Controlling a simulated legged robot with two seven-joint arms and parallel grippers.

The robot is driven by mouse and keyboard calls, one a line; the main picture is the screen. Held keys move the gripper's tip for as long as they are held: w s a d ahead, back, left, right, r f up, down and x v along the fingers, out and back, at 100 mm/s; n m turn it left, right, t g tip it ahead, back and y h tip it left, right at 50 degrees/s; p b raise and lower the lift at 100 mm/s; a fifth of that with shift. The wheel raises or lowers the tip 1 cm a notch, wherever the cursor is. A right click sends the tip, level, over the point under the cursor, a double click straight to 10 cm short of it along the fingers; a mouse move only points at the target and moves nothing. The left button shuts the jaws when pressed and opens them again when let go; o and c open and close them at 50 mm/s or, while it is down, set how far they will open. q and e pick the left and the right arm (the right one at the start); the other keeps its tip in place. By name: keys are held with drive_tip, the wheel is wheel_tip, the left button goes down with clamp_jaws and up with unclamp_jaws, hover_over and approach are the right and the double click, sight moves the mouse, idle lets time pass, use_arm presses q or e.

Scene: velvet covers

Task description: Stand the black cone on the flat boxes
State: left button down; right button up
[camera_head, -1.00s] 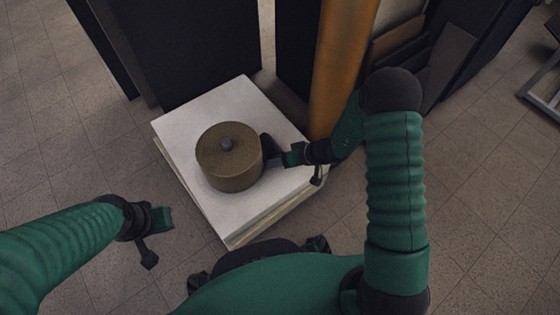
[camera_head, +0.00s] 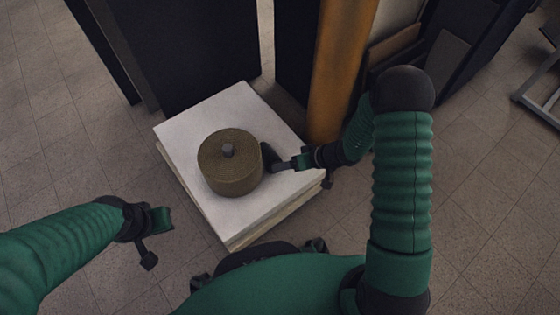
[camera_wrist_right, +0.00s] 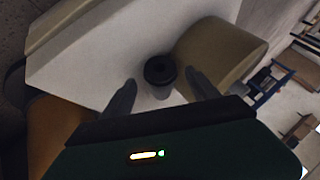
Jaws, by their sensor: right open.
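The black cone (camera_head: 269,156) is a small dark shape on the white top of the flat boxes (camera_head: 228,214), close to the right side of a brown drum. In the right wrist view the cone (camera_wrist_right: 159,70) shows as a black round form with a dark centre, just beyond and between my fingertips.
The brown ribbed drum (camera_head: 230,175) with a grey knob stands mid-boxes, close to the cone. An orange-brown column (camera_head: 340,70) rises behind the boxes' right corner. Dark panels (camera_head: 185,50) stand at the back. Tiled floor (camera_head: 90,170) is free at left and lower right.

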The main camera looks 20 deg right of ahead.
use_arm(q)
drive_tip(key=p+v, duration=0.2)
drive_tip(key=v, duration=0.1)
drive_tip(key=shift+w+r, duration=0.3)
use_arm(e)
drive_tip(key=s+d+r+g+h, duration=0.1)
drive_tip(key=s+r+h, duration=0.2)
drive_tip(key=s+r, duration=0.4)
drive_tip(key=s+r+m+g+h, duration=0.1)
drive_tip(key=s+r+h, duration=0.2)
drive_tip(key=s+r, duration=0.4)
wheel_tip(320, 180, up, 4)
drive_tip(key=shift+s+d+r+g, duration=0.15)
drive_tip(key=shift+s+d+g, duration=0.2)
drive_tip(key=shift+g, duration=0.05)
drive_tip(key=shift+s, duration=0.1)
